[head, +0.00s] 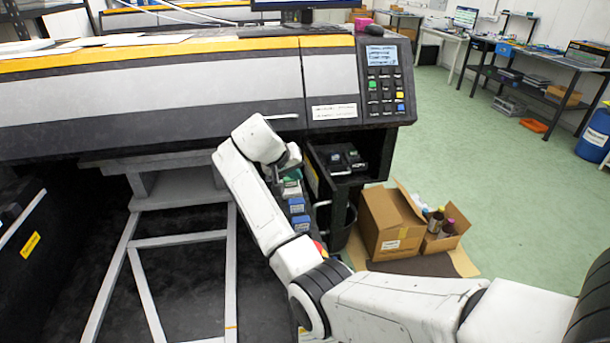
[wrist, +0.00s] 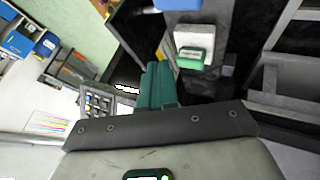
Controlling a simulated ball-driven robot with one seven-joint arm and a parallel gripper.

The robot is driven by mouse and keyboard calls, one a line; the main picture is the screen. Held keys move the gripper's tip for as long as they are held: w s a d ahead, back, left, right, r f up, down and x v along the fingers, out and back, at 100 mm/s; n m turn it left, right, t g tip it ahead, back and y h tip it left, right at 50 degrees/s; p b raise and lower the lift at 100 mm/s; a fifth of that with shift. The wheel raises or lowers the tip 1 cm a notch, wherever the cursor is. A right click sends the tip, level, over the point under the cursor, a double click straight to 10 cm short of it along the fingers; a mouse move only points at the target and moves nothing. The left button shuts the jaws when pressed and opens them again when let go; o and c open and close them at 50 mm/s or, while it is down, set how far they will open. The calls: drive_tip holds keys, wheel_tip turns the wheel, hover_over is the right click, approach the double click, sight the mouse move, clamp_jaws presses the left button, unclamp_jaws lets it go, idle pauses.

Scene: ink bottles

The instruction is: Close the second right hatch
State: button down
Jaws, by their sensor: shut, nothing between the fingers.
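A column of small blocks sits under the right end of the printer (head: 180,95): a green-and-white one (head: 291,188) and blue ones (head: 297,206) below it. In the wrist view a white block with a green label (wrist: 194,46) and part of a blue block (wrist: 178,4) show. I cannot tell which part is the second right hatch or how far it stands open. My gripper (wrist: 157,85) is shut and empty, its green fingers just left of the white block; contact cannot be told. In the head view my own wrist largely hides the fingers.
A dark open compartment (head: 345,163) lies right of the blocks, below the control panel (head: 383,80). Cardboard boxes (head: 388,225) with bottles stand on the floor to the right. A grey metal frame (head: 180,240) lies to the left.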

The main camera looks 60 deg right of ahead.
drive_tip(key=p+x, duration=0.1)
drive_tip(key=x, duration=0.7)
drive_tip(key=shift+d+f, duration=0.1)
drive_tip(key=shift+d, duration=0.05)
drive_tip(key=shift+s+d+p, duration=0.5)
drive_tip(key=shift+s+d, duration=0.35)
drive_tip(key=shift+s+d+f, duration=0.15)
drive_tip(key=shift+s+d, duration=0.45)
